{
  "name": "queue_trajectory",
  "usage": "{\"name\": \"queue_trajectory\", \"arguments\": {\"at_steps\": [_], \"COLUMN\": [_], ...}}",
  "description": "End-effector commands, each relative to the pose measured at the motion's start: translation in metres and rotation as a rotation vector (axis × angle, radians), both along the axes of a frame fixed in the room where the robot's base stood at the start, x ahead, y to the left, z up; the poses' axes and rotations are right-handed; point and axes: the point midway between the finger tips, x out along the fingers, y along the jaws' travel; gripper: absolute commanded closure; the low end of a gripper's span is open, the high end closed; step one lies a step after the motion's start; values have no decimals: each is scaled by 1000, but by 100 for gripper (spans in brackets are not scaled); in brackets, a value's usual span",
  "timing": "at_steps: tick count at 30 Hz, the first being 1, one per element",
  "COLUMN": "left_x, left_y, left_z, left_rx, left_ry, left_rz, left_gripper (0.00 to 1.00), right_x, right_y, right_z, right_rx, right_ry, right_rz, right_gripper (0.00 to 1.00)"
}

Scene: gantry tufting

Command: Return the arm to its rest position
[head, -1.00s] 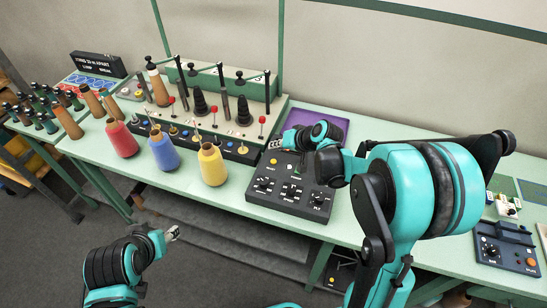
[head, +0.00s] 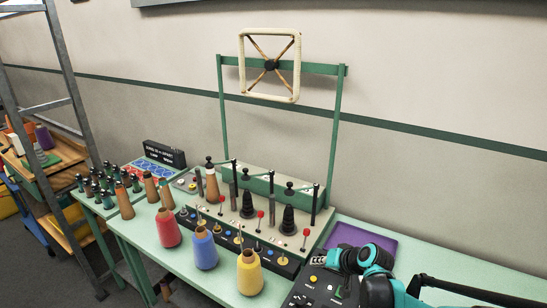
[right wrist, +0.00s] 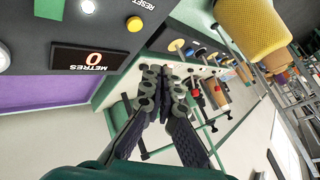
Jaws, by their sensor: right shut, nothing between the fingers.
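My right gripper (head: 319,259) is at the lower right of the head view, just above the back of the black control box (head: 322,285). In the right wrist view its dark fingers (right wrist: 165,85) are together, with nothing between them. The control box also shows there (right wrist: 60,30), upside down, with a yellow button marked RESET and a METRES display reading 0. Part of my right arm is cut off by the head view's lower edge. My left gripper is not in view.
Red (head: 167,228), blue (head: 204,248) and yellow (head: 250,272) yarn cones stand along the green table's front. Behind them is the cone stand (head: 262,215) with posts and red-topped levers. A purple tray (head: 385,242) lies behind my right gripper. A square frame (head: 270,66) hangs above.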

Motion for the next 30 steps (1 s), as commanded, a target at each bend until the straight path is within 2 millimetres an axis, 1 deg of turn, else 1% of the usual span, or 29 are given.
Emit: {"name": "queue_trajectory", "arguments": {"at_steps": [2, 5, 9, 14, 15, 18, 21, 24, 27, 30], "left_x": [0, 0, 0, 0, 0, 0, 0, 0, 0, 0], "left_y": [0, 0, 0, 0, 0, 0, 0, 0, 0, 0], "left_z": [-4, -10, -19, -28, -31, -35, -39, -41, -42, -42], "left_rx": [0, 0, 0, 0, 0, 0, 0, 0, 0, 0], "left_ry": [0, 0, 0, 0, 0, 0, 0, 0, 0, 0], "left_rz": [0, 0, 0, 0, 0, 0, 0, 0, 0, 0], "left_gripper": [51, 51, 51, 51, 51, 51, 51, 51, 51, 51], "right_x": [-15, -43, -95, -154, -168, -200, -223, -238, -245, -247], "right_y": [5, 11, 16, 16, 15, 12, 7, 4, 2, 1], "right_z": [6, 16, 27, 29, 27, 22, 15, 10, 8, 7], "right_rx": [-27, -86, -191, -310, -339, -407, -460, -497, -515, -521], "right_ry": [7, 18, 31, 37, 37, 33, 28, 24, 21, 20], "right_rz": [5, 14, 25, 39, 40, 48, 53, 57, 57, 57], "right_gripper": [100, 100, 100, 100, 100, 100, 100, 100, 100, 100]}}
